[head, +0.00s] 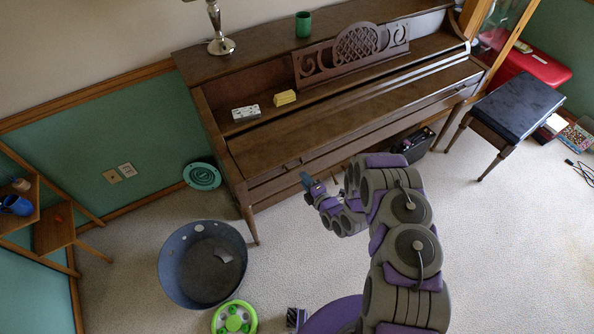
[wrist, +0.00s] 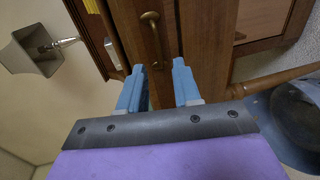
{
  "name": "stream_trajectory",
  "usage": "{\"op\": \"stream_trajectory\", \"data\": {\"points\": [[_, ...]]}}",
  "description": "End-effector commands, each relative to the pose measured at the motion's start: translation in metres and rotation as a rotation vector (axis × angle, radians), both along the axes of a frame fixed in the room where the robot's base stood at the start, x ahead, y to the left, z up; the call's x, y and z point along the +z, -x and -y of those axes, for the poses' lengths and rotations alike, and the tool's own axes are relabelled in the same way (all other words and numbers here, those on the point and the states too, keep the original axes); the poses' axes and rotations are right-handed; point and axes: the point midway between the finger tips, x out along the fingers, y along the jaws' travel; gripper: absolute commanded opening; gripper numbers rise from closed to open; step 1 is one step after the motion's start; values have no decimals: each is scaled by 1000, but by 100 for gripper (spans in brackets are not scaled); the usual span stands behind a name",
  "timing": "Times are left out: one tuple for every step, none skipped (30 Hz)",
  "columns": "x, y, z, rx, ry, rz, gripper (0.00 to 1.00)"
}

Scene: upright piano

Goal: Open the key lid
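The upright piano's brown key lid (head: 360,108) is down over the keyboard in the head view. A small handle (head: 291,165) sits near the left part of its front edge. In the wrist view the brass handle (wrist: 151,32) is on brown wood just beyond my fingertips. My gripper (head: 307,182) is in front of the piano, near the handle. In the wrist view my gripper (wrist: 160,67) shows two blue fingers apart with nothing between them. They do not appear to touch the handle.
A piano bench (head: 515,105) stands at the right. A dark blue tub (head: 172,277) and a green round toy (head: 234,320) are on the carpet at lower left. A music stand (head: 350,55), a white box (head: 246,113) and a yellow block (head: 285,98) are above the lid.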

Motion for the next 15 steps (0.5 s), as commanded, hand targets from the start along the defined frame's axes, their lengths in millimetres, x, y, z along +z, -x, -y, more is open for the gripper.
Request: {"op": "stream_trajectory", "data": {"points": [[-2, -9, -7, 3, 1, 4, 33], [-3, -14, -11, 3, 0, 4, 33], [-5, -20, -14, 3, 0, 4, 33], [-6, -23, -17, 3, 0, 4, 33], [-7, -27, -20, 3, 0, 4, 33], [-8, -33, -23, 2, 0, 5, 33], [-9, -37, -25, 1, 0, 5, 33], [-10, -40, -27, 1, 1, 4, 33], [-11, -44, -29, 1, 2, 4, 33], [-11, -46, -31, 1, 2, 4, 33], [-12, -48, -33, 2, 1, 3, 33], [-13, -51, -34, 1, 0, 3, 33], [-13, -52, -35, 1, 0, 3, 33], [-13, -54, -36, 0, 0, 3, 33], [-14, -55, -37, 0, 0, 3, 33]]}}
